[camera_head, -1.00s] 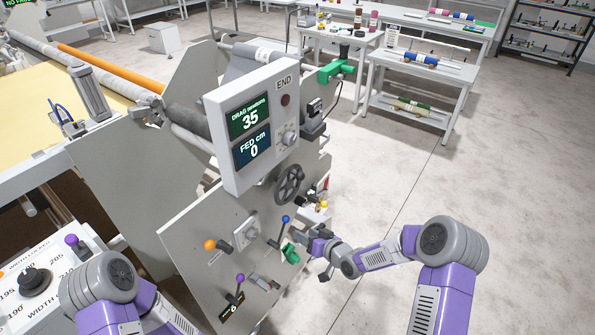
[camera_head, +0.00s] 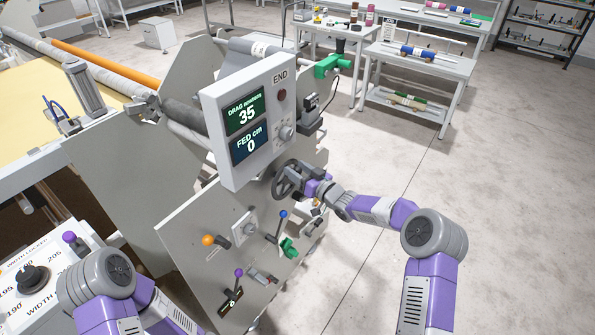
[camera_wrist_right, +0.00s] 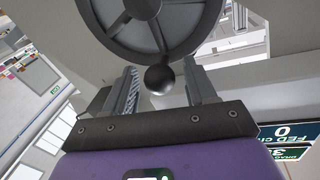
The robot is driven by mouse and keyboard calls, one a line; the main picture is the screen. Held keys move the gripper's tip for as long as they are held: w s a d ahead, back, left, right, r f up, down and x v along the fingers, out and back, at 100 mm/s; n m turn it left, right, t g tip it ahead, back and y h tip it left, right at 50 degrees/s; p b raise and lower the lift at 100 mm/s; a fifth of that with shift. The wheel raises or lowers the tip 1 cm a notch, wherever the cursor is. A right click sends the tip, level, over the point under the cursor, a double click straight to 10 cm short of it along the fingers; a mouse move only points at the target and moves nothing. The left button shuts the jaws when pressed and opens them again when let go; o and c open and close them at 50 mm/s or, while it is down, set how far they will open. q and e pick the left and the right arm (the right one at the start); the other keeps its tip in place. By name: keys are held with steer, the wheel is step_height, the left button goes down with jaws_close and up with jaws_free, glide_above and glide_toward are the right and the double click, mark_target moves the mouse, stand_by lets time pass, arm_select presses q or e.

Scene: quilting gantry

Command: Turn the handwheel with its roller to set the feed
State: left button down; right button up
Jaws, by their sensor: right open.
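The dark handwheel (camera_head: 286,181) sits on the grey machine panel below the display box. In the right wrist view the handwheel (camera_wrist_right: 157,52) shows its rim and spokes, with a round dark knob (camera_wrist_right: 159,80) at its near edge. My right gripper (camera_head: 303,177) is at the right side of the wheel. In the wrist view my right gripper (camera_wrist_right: 161,88) is open, its two fingers on either side of the knob with gaps between. My left arm shows at the lower left, but its gripper is out of view.
The display box (camera_head: 246,121) reads DRAG 35 and FED 0 cm. Below the wheel are a blue-knobbed lever (camera_head: 282,214), an orange knob (camera_head: 208,240), a purple-knobbed lever (camera_head: 239,273) and a green part (camera_head: 289,247). Open floor lies to the right.

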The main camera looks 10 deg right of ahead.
steer(key=shift+w+a, duration=0.1)
jaws_close()
stand_by(0.3)
